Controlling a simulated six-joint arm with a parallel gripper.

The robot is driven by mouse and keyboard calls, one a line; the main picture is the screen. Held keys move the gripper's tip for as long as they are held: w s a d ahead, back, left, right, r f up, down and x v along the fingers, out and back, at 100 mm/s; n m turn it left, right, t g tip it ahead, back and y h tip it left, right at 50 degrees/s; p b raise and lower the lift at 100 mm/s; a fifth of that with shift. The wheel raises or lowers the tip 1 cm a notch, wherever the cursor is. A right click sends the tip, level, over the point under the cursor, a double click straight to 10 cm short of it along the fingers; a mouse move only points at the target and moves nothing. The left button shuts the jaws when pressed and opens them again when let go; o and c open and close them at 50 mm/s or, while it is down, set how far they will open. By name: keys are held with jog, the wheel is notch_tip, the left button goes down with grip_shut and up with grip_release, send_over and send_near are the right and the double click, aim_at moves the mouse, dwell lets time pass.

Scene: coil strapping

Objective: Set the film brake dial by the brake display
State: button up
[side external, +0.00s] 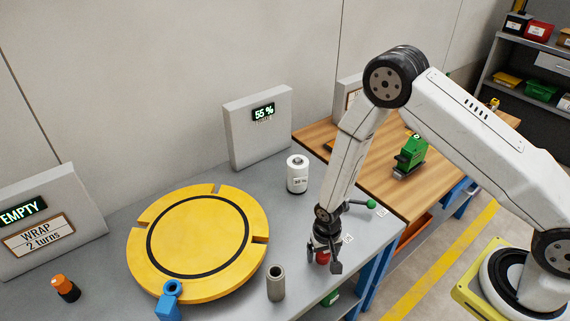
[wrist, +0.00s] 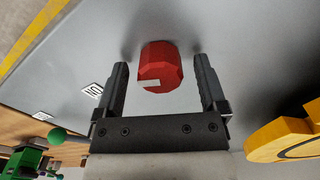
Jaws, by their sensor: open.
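The brake display (side external: 263,112) is a lit panel on a grey upright box and reads 55 %. A red faceted knob with a pale mark, which looks like the film brake dial (wrist: 161,67), stands between my gripper's fingers in the wrist view. In the side view only a bit of the red knob (side external: 322,257) shows under the gripper. My gripper (wrist: 163,75) is open, with one finger on each side of the knob and a visible gap to each. In the side view my gripper (side external: 325,262) points down at the bench's right end.
A yellow slotted turntable (side external: 197,240) fills the bench middle. A grey tube (side external: 276,283), a white roll (side external: 297,174) and a green-knobbed lever (side external: 369,204) stand near the gripper. A sign (side external: 38,235) reads WRAP 2 turns under an EMPTY display (side external: 22,212).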

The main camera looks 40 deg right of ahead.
grip_shut()
jog(key=shift+n, duration=0.4)
jog(key=n, duration=0.9)
jog(key=shift+n, duration=0.4)
dwell(0.3)
grip_release()
